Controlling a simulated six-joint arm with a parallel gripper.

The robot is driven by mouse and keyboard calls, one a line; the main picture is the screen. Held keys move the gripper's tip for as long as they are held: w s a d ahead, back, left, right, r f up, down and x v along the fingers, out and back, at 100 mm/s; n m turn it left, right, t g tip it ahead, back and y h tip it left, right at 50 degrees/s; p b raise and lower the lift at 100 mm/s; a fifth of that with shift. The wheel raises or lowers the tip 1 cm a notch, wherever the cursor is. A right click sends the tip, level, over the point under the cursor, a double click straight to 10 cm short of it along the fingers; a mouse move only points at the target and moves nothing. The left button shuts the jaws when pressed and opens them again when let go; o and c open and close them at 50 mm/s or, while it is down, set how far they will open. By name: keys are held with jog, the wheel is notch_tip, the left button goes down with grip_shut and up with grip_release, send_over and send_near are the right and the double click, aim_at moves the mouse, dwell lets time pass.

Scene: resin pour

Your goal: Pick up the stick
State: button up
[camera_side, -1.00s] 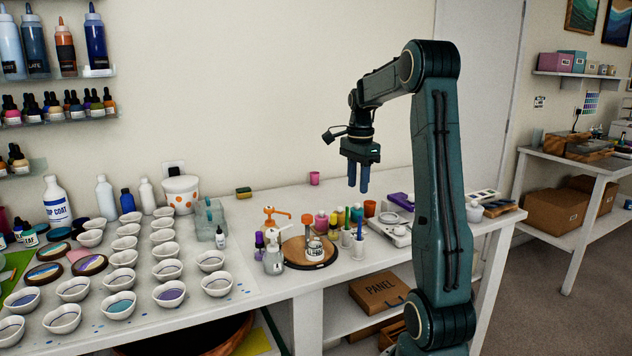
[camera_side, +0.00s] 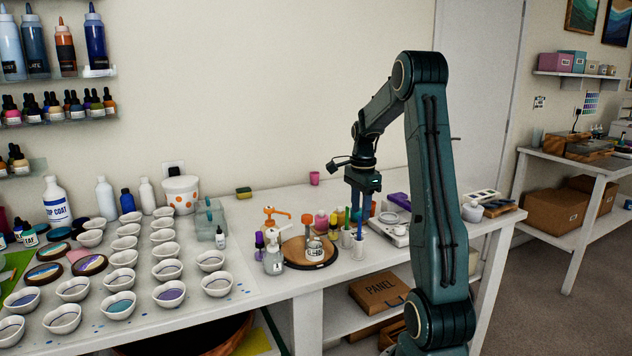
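My gripper (camera_side: 361,216) points straight down over the tool end of the bench, with its two blue fingers slightly apart. It is low, just above two slim white cups standing side by side. A thin blue stick (camera_side: 359,232) stands upright in the right cup (camera_side: 358,248), directly below the fingers. Its upper part is hidden by or between the fingers, and contact cannot be made out. The left cup (camera_side: 346,239) also holds a thin stick, greenish at the top.
A round wooden board (camera_side: 325,263) with a jar stands left of the cups, beside pump bottles (camera_side: 273,262). Small colour bottles (camera_side: 321,222) and an orange cup (camera_side: 369,208) crowd close behind. A white scale (camera_side: 396,236) sits to the right. Several bowls fill the left bench.

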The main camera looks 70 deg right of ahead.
aim_at(359, 236)
jog(key=shift+f, duration=0.6)
jog(key=shift+a+f, duration=0.1)
jog(key=shift+f, duration=2.5)
jog(key=shift+c, duration=0.3)
grip_shut()
